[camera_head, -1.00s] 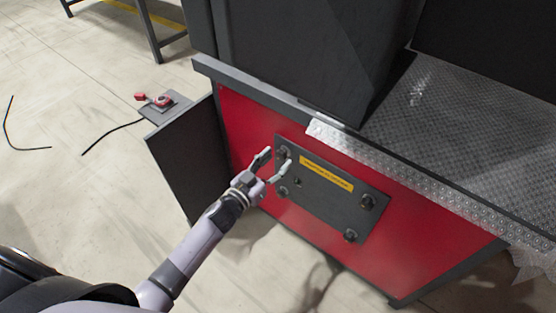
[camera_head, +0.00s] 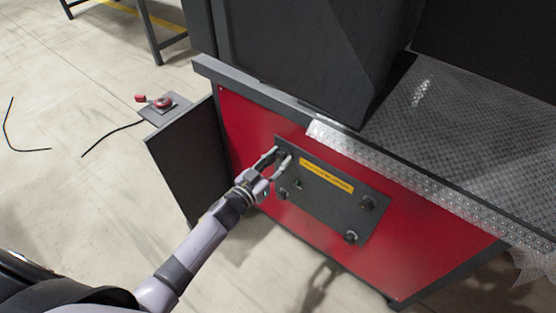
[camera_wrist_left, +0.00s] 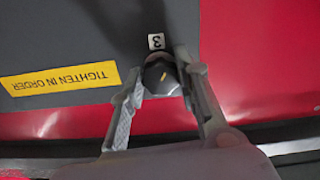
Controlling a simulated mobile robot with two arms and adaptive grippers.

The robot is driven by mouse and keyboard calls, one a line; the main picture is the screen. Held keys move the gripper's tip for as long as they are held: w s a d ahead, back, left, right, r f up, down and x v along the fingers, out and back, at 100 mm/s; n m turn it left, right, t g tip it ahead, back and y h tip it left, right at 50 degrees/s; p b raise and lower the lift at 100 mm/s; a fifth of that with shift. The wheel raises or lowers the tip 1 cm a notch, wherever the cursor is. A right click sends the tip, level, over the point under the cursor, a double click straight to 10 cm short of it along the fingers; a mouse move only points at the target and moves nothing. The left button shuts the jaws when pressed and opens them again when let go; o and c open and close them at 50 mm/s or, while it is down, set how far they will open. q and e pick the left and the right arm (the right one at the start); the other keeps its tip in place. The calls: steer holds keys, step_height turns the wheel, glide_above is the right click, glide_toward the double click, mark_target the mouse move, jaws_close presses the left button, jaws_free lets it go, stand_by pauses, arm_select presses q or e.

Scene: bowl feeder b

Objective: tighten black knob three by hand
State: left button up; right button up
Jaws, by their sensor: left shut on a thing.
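Black knob three (camera_wrist_left: 160,76) is a dark rounded knob with a small yellow mark, beneath a white label "3" in the left wrist view. In the head view it sits at the upper left corner of a dark grey panel (camera_head: 325,205), mostly hidden by my fingers. My left gripper (camera_head: 280,157) is shut on this knob, one finger on each side, as the left wrist view also shows. The panel carries a yellow "TIGHTEN IN ORDER" label (camera_head: 327,175). My right gripper is not in view.
Other black knobs sit at the panel's upper right (camera_head: 368,203), lower right (camera_head: 351,237) and lower left (camera_head: 283,193). The panel is on a red machine side (camera_head: 420,250). A dark plate (camera_head: 182,160) juts out at the left, near a red button box (camera_head: 163,104).

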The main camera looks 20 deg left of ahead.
arm_select(q)
steer(key=c, duration=0.3)
